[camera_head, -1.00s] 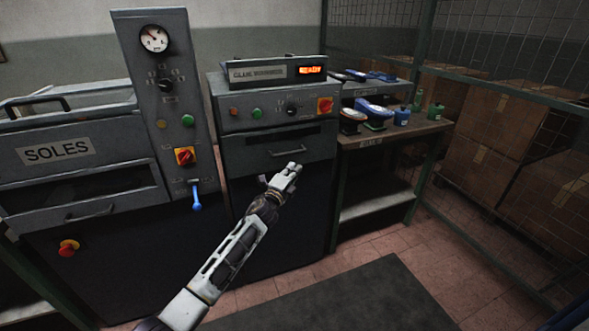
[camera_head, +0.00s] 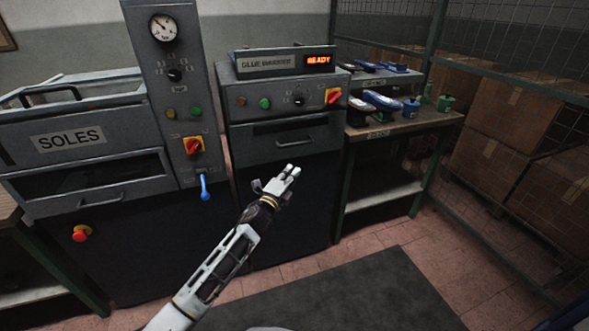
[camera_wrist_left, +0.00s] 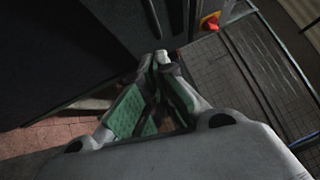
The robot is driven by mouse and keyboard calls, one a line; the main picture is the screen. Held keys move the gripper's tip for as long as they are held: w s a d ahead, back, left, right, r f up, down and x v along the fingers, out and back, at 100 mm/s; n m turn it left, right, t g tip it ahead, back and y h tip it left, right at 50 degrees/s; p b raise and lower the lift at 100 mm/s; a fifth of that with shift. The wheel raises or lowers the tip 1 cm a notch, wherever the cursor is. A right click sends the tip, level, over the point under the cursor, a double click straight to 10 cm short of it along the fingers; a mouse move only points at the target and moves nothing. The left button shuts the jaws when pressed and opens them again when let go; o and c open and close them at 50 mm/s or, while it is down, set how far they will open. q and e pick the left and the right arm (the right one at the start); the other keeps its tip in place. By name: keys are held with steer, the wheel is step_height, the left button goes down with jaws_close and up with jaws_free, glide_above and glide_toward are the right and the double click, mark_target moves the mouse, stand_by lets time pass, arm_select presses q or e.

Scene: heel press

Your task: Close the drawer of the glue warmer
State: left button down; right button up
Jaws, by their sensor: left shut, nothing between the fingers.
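The glue warmer (camera_head: 262,95) is a grey cabinet with a lit READY display (camera_head: 319,60) on top. Its drawer (camera_head: 262,151) has a grey front with a bar handle (camera_head: 295,144), below a dark slot. I cannot tell from here how far the drawer stands out. My left gripper (camera_head: 292,170) is shut and empty, in front of the cabinet and just below the handle in the picture. In the left wrist view the green-padded fingers (camera_wrist_left: 161,60) come together beside a dark panel. My right gripper is not in view.
The SOLES machine (camera_head: 110,135) stands on the left, with a blue-handled lever (camera_head: 204,188) on its column. A bench (camera_head: 400,127) with shoe forms and small bottles is on the right. Boxes (camera_head: 515,110) sit behind wire mesh. A dark mat (camera_head: 350,290) lies on the floor.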

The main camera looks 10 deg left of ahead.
arm_select(q)
steer(key=shift+v, duration=0.85)
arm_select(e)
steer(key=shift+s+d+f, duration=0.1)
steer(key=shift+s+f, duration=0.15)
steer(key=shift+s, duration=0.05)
